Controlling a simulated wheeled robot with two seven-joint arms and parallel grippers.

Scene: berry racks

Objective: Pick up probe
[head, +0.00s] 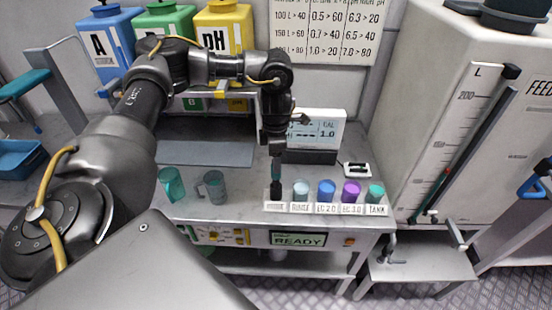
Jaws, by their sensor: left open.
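My right gripper is not in view.
Right of the probe stand several labelled cups, among them a blue cup (326,190) and a purple cup (351,191). A meter (316,130) stands behind. A teal beaker (172,184) and a grey mug (213,187) stand left. A large tank (440,120) is at right.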

